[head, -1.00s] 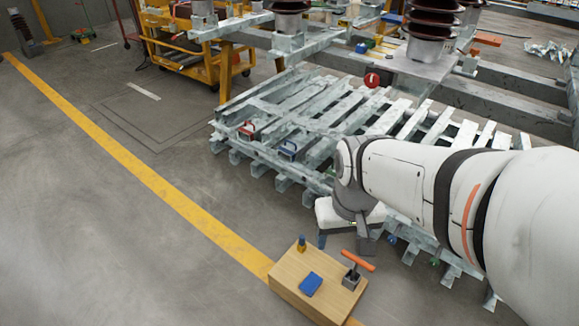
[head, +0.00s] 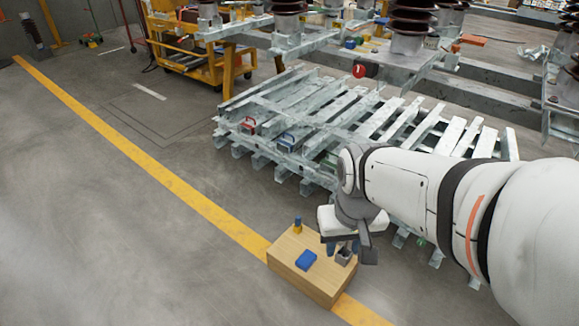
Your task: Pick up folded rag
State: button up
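A flat blue folded piece (head: 306,260), which looks like the folded rag, lies on top of a light wooden box (head: 290,279) on the floor. My gripper (head: 343,248) is over the right end of the box, to the right of the rag and apart from it. It hangs over a small grey holder (head: 344,257). My gripper's body hides the holder's top and the orange-handled tool seen there earlier. The fingertips are small and partly hidden, so I cannot tell whether they are open or hold anything.
A small blue-and-yellow item (head: 298,226) stands at the back of the box. Slatted grey metal racks (head: 330,125) lie behind my arm, with red and blue pieces on them. A yellow line (head: 150,165) crosses the floor; the floor to the left is clear.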

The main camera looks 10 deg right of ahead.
aim_at(304, 262)
jog(key=u, duration=0.5)
jog(key=k, duration=0.1)
jog(key=z, duration=3.5)
jog(key=k, duration=1.5)
jog(key=u, duration=1.5)
jog(key=i, duration=0.95)
jog(key=u, duration=0.05)
